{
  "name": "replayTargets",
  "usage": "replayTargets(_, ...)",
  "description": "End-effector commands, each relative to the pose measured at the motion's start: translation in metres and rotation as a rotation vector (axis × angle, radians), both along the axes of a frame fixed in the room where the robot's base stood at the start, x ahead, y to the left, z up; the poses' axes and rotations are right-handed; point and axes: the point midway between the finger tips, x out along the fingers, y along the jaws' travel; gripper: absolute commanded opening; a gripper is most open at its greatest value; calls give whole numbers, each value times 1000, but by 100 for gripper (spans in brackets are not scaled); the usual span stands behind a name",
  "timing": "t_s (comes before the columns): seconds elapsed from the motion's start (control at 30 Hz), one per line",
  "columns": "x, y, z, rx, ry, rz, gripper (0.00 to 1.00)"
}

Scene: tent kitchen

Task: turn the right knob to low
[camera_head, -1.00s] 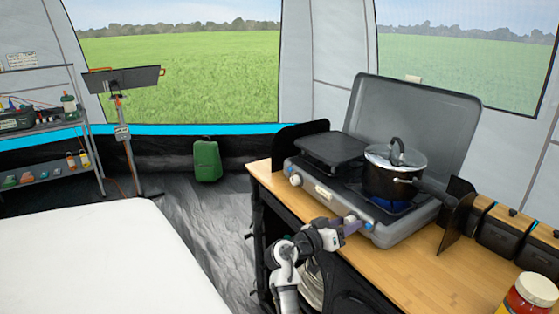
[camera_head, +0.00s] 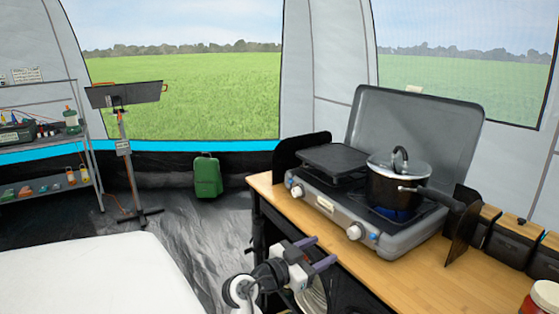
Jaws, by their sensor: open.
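The camping stove (camera_head: 408,241) stands on the wooden counter with its lid raised. The right knob (camera_head: 355,231) is a pale round knob on the stove's front panel, in full view. The left knob (camera_head: 297,190) is at the panel's other end. A blue flame (camera_head: 394,214) shows under the lidded pot (camera_head: 385,187) on the right burner. My gripper (camera_head: 320,251) is open and empty, in front of the counter edge, left of and below the right knob. Its two purple fingers point toward the stove, apart from the knob.
A dark griddle (camera_head: 331,158) covers the left burner. The pot's handle (camera_head: 436,197) sticks out to the right, toward a dark side panel. Dark containers (camera_head: 509,238) and a jar (camera_head: 543,299) stand on the right. The counter (camera_head: 410,280) before the stove is clear.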

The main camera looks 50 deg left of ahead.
Motion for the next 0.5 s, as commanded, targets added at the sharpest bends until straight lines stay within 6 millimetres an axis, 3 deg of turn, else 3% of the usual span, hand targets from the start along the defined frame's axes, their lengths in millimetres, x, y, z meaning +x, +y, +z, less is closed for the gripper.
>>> replayTargets(0.17,-37,2,-3,1,-1,4,52)
replayTargets(0.2,-31,3,12,0,-11,36,52)
replayTargets(0.5,-27,27,68,-8,-104,270,52)
